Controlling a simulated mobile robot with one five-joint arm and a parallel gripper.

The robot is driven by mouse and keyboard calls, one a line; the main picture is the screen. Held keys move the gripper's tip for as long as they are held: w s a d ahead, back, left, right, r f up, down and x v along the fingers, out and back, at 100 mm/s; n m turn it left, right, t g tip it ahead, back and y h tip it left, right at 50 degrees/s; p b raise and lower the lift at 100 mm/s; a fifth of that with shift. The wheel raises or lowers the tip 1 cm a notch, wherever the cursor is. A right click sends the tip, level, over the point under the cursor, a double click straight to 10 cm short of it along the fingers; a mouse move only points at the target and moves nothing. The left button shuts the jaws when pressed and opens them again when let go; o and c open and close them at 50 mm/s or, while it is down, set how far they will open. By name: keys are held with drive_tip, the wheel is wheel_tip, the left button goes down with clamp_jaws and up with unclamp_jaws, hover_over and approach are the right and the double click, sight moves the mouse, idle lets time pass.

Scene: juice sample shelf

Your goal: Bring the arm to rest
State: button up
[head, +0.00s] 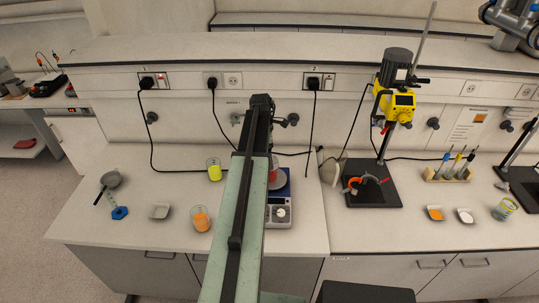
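My arm (236,205), a long pale green link with a dark rail, reaches from the bottom edge up over the middle of the bench. Its dark far end (262,102) stands in front of the wall panel. I can make out no gripper fingers; they do not show in this view. A blue and white scale (279,213) is partly hidden behind the arm, with a red item (274,172) on it, also partly covered.
Left of the arm are a yellow beaker (214,171), an orange beaker (200,219), a white dish (159,211) and a blue piece (120,212). Right are a yellow stirrer (396,103) on a stand, a tube rack (447,174) and small dishes (435,213). Cables hang along the wall.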

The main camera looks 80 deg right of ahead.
drive_tip(key=r+p, duration=0.3)
drive_tip(key=r, duration=0.1)
drive_tip(key=r+p, duration=0.2)
drive_tip(key=shift+w+r+p, duration=0.35)
drive_tip(key=shift+r, duration=0.05)
drive_tip(key=shift+f, duration=0.15)
